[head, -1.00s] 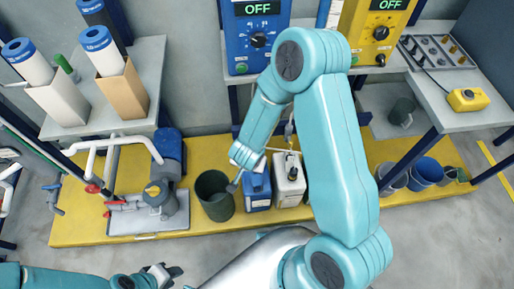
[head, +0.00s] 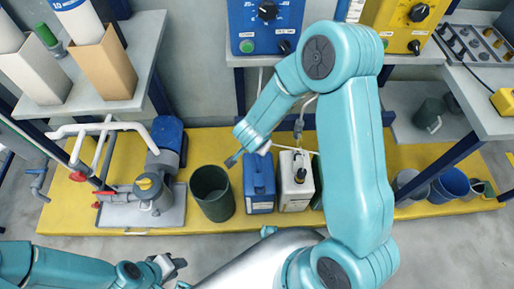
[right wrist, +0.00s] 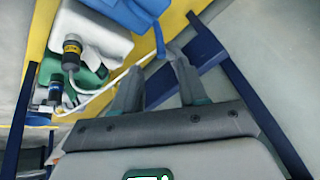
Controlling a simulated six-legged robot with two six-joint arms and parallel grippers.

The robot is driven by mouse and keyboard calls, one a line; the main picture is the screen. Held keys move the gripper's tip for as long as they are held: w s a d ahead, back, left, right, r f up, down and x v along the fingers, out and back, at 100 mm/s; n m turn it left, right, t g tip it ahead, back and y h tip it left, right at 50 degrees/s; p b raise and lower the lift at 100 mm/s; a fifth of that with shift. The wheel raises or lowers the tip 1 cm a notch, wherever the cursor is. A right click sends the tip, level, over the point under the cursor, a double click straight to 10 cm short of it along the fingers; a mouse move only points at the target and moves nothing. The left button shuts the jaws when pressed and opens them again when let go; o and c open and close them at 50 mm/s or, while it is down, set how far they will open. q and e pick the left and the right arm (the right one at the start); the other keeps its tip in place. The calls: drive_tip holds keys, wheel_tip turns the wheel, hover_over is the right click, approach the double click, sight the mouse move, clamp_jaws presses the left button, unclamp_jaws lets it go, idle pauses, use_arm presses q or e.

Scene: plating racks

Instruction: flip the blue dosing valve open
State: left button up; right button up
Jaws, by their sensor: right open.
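I cannot make out the blue dosing valve for sure. A pale hose with a small grey fitting (head: 299,124) hangs above the white canister (head: 297,196); I cannot tell whether that fitting is a valve. The blue canister (head: 259,194) stands to its left. My right gripper (head: 232,160) is at the end of the raised arm, above the gap between the dark green bucket and the blue canister. In the right wrist view its fingers (right wrist: 158,85) are apart, with a white tube passing beyond them. My left gripper (head: 174,266) is low at the left, empty, with its fingers apart.
A dark green bucket (head: 211,194) and a pump with white pipes (head: 151,188) stand on the yellow platform (head: 70,215). The blue control box (head: 267,30) and yellow control box (head: 405,25) are above.

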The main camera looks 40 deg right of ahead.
drive_tip(key=b+x, duration=0.4)
drive_tip(key=x, duration=0.9)
